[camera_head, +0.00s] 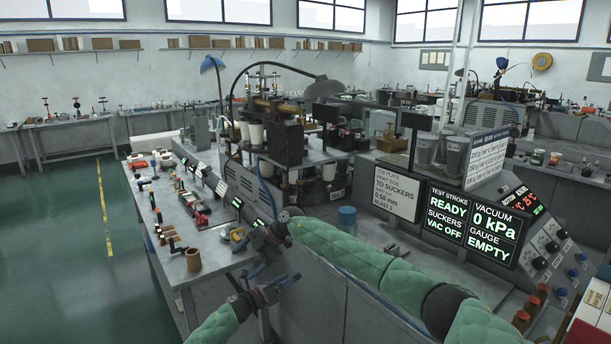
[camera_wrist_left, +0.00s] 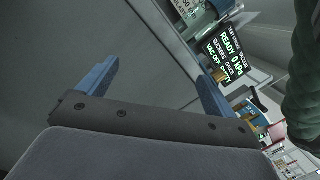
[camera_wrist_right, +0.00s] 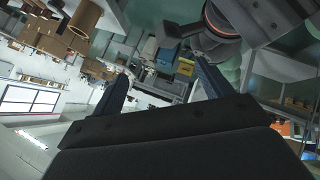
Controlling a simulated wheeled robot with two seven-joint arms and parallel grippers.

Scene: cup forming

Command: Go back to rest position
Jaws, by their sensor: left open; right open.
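My left gripper (camera_head: 283,293) is low in the middle of the head view, in front of the bench. Its arm comes in from the bottom left in a green sleeve. In the left wrist view its two blue fingers (camera_wrist_left: 155,77) stand apart with nothing between them. My right gripper (camera_head: 244,254) is a little further back and left, near the bench's right edge, its green-sleeved arm reaching across from the lower right. In the right wrist view its fingers (camera_wrist_right: 160,72) are apart and hold nothing. The two grippers are close together but look apart.
A grey bench (camera_head: 175,215) with tools and a brown cylinder (camera_head: 193,260) lies left of the grippers. A machine with white cups (camera_head: 255,132) stands behind. Green floor (camera_head: 60,240) is free at left.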

